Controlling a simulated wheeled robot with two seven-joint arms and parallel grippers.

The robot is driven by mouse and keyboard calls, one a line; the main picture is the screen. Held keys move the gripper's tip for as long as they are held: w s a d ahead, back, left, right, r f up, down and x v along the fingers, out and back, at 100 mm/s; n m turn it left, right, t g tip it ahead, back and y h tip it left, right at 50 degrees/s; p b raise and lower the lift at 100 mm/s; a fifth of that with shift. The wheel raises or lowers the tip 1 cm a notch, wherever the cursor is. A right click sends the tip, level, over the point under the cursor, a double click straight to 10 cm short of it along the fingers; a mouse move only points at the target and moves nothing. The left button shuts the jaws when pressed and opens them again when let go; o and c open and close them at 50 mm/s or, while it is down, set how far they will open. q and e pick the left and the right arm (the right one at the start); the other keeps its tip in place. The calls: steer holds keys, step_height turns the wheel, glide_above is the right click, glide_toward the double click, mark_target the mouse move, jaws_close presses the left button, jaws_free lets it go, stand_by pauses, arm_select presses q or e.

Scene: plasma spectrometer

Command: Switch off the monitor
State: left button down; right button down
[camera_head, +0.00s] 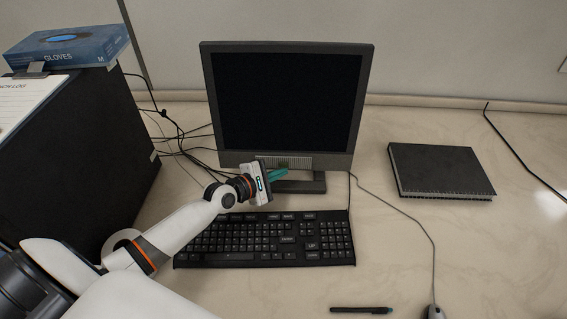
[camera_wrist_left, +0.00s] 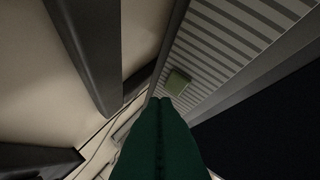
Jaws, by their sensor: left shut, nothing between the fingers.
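The monitor (camera_head: 287,95) stands upright behind the keyboard, and its screen is black. My left gripper (camera_head: 283,172) is shut with nothing in it, its green fingers pointing at the ribbed strip on the monitor's lower frame. In the left wrist view the shut fingertips (camera_wrist_left: 160,102) lie just short of a small square greenish button (camera_wrist_left: 177,82) on the ribbed strip (camera_wrist_left: 222,40). I cannot tell whether they touch it. In the head view the button cannot be made out. My right gripper is not in view.
A black keyboard (camera_head: 265,240) lies below my left wrist. A dark notebook (camera_head: 440,170) lies right of the monitor. A pen (camera_head: 361,310) and a mouse (camera_head: 433,312) are at the front. A black case (camera_head: 85,150) with a blue glove box (camera_head: 68,47) stands at the left. The right front desk is clear.

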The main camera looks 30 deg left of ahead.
arm_select(q)
steer(key=shift+s+d+r+p, duration=0.1)
steer(key=shift+s+d+p, duration=0.15)
steer(key=shift+s+p, duration=0.35)
steer(key=shift+s+d+r+p, duration=0.1)
steer(key=shift+s+d+p, duration=0.2)
steer(key=shift+s+p, duration=0.25)
steer(key=shift+s+d+r+p, duration=0.1)
steer(key=shift+s+d+p, duration=0.15)
steer(key=shift+s+p, duration=0.25)
steer(key=shift+s+d+p, duration=0.25)
steer(key=shift+s+p, duration=0.1)
steer(key=shift+s, duration=0.15)
steer(key=shift+f, duration=0.1)
